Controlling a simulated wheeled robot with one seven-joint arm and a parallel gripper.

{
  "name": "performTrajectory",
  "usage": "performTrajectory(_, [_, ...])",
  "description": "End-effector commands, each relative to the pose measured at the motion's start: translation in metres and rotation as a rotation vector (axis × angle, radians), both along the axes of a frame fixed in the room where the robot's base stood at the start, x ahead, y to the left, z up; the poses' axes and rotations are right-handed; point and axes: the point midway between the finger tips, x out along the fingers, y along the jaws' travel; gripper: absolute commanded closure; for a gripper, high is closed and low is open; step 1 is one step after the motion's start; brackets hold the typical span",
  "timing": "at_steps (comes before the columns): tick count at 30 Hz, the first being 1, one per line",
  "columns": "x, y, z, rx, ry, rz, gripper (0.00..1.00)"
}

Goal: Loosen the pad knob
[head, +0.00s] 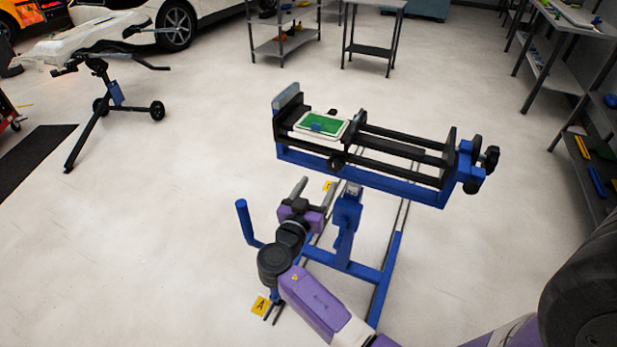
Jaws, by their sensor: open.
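A blue and black clamping stand (372,180) stands in the middle of the head view. A small round black knob (336,163) is on its near rail, just below a white and green pad (320,124). Larger black knobs (491,157) are at its right end. I cannot tell for certain which one is the pad knob. My gripper (313,193) is in front of and below the near rail, left of the blue post. Its grey fingers are spread, point away from me, and nothing shows between them. It is apart from the knobs.
The stand's blue legs (385,280) and a blue upright handle (245,220) are close to my arm. A second black stand (105,90) is at the left. Shelves (285,35) are at the back.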

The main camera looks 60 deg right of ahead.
Motion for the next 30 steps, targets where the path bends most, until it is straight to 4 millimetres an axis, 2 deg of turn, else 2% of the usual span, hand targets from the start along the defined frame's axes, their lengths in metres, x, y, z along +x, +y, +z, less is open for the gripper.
performTrajectory(3, [-0.011,-0.001,0.005,-0.010,-0.068,-0.046,0.35])
performTrajectory(8, [-0.013,-0.007,0.005,-0.004,-0.110,-0.056,0.35])
performTrajectory(21, [-0.008,-0.067,0.005,-0.003,-0.109,-0.055,0.35])
performTrajectory(25, [-0.007,-0.077,0.005,-0.003,-0.109,-0.053,0.35])
performTrajectory(30, [-0.007,-0.079,0.004,-0.002,-0.107,-0.052,0.35])
